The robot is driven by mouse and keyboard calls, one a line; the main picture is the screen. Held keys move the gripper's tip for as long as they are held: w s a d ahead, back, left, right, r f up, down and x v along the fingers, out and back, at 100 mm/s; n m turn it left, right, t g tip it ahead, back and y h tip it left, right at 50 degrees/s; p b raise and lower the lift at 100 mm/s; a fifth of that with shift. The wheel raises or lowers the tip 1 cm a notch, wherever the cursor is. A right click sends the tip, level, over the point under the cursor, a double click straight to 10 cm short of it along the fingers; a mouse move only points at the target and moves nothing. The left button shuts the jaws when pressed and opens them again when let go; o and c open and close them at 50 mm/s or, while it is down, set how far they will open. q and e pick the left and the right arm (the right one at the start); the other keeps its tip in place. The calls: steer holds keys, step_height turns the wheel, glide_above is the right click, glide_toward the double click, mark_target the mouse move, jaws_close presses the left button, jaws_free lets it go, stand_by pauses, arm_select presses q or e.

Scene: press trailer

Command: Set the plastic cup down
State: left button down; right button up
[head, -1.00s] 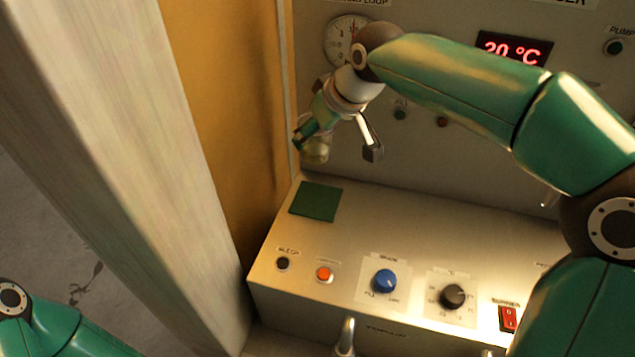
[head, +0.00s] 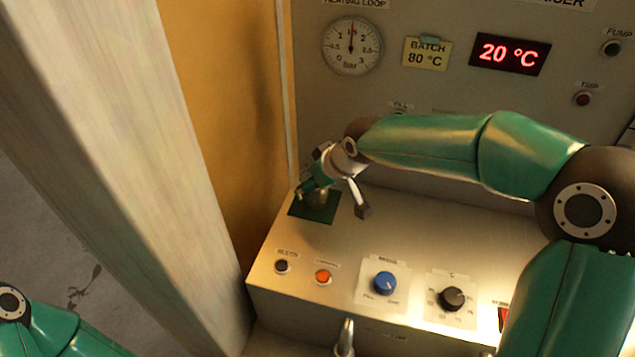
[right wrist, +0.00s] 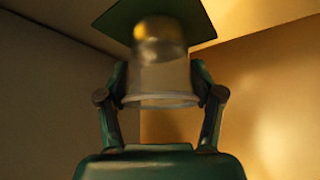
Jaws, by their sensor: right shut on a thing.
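The plastic cup (right wrist: 160,75) is clear and see-through in the right wrist view, with its wide rim towards the camera and its narrower end against the green square mat (right wrist: 205,22). My right gripper (right wrist: 160,88) is shut on the cup, one finger on each side. In the head view the right gripper (head: 316,194) is low over the green mat (head: 298,209) on the panel's far left corner. The cup is mostly hidden there by the fingers. I cannot tell whether it touches the mat. My left gripper is out of view.
The sloping panel (head: 430,235) carries a black button (head: 283,266), an orange button (head: 323,276), a blue knob (head: 385,283) and a black knob (head: 452,298) nearer than the mat. An orange-yellow wall (head: 225,100) stands close left of the mat.

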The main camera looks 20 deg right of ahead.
steer(key=shift+f, duration=0.15)
steer(key=o, duration=1.3)
steer(key=v, duration=1.2)
steer(key=shift+r+b, duration=0.25)
steer(key=shift+b, duration=0.15)
